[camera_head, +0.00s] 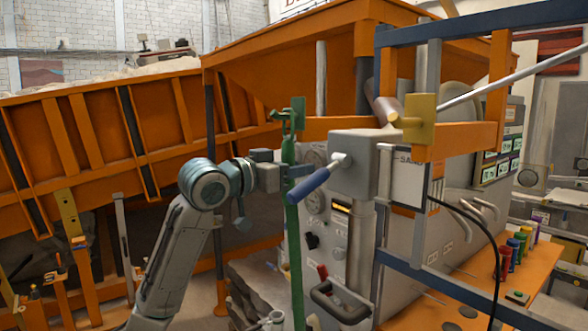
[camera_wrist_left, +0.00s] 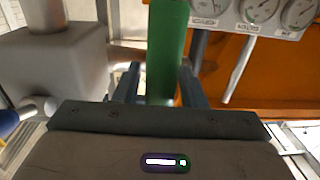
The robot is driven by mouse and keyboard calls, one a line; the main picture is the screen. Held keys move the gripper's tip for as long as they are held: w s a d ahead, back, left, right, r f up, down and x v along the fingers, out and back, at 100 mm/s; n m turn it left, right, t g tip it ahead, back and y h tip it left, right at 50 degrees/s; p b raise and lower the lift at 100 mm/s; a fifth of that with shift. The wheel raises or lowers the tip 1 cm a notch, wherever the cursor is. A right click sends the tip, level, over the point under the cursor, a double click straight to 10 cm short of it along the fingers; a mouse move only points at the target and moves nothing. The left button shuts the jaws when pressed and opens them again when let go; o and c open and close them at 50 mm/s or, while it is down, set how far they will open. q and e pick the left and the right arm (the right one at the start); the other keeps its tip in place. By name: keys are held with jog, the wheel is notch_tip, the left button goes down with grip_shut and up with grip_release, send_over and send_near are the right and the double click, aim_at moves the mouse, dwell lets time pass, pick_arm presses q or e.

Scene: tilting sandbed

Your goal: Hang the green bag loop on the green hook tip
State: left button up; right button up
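My left gripper (camera_head: 296,172) is level, close to the post and below the hook. A gap shows beside the left finger. My right gripper is not in view.
A grey box with a blue-handled lever (camera_head: 310,185) stands just right of my left gripper. Behind it is a grey panel (camera_head: 335,240) with gauges and knobs. An orange sandbed (camera_head: 90,135) fills the left. A blue and orange frame (camera_head: 430,260) blocks the right.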

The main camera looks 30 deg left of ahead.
pick_arm(q)
jog(key=shift+o, duration=0.7)
jog(key=shift+s+a+f+b, duration=0.15)
jog(key=shift+s+a+b, duration=0.05)
jog(key=shift+s+b, duration=0.3)
jog(key=b+v, duration=0.6)
jog(key=v, duration=0.4)
jog(key=shift+w+d, duration=0.1)
